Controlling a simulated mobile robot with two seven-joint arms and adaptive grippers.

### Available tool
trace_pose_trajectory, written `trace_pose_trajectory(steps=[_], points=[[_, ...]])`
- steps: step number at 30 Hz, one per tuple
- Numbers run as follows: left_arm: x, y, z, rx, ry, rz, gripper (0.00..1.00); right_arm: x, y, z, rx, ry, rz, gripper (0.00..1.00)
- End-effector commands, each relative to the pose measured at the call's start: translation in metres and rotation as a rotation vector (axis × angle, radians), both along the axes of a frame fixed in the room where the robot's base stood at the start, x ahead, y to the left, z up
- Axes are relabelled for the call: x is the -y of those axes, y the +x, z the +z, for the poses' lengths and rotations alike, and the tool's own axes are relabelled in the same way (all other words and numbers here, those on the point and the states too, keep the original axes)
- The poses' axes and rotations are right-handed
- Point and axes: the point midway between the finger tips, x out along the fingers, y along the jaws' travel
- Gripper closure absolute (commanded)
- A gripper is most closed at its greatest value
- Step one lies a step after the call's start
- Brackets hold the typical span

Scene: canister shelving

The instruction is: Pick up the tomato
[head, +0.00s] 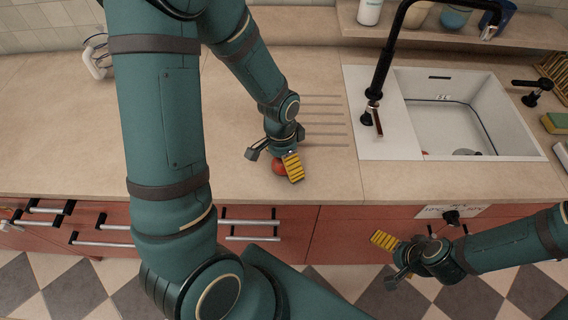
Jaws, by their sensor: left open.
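A red tomato (278,168) sits on the beige countertop close to its front edge, partly hidden by my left gripper. My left gripper (272,160) is open and points down over the tomato. Its yellow-padded finger is at the tomato's right side and overlaps it in the view; the other finger is spread out to the left. I cannot tell whether either finger touches it. My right gripper (389,262) is open and empty, in front of the counter and over the floor, with its fingers spread.
A white sink (450,120) with a black faucet (380,70) is to the right, with a grooved drainer beside it. A shelf (420,35) with containers is at the back. A white mug-like item (95,60) stands far left. The counter left of the tomato is clear.

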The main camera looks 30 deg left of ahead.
Motion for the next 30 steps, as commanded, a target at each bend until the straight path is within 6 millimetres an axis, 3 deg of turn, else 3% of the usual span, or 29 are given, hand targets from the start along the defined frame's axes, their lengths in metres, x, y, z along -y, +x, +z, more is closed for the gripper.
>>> trace_pose_trajectory(steps=[9, 11, 16, 26, 30], points=[[0.0, 0.0, -0.006, 0.001, 0.0, 0.0, 0.01, 0.0, 0.0, -0.001, 0.0, 0.0, 0.0, 0.0], [0.0, 0.0, -0.006, 0.001, 0.0, 0.0, 0.19, 0.0, 0.0, -0.001, 0.0, 0.0, 0.0, 0.0], [0.0, 0.0, -0.006, 0.001, 0.0, 0.0, 0.78, 0.0, 0.0, -0.001, 0.0, 0.0, 0.0, 0.0], [0.0, 0.0, -0.005, 0.001, 0.0, 0.0, 0.78, 0.0, 0.0, -0.001, 0.0, 0.0, 0.0, 0.0], [0.0, 0.001, 0.009, 0.005, -0.001, -0.001, 0.78, 0.0, 0.0, 0.002, 0.0, 0.0, 0.0, 0.0]])
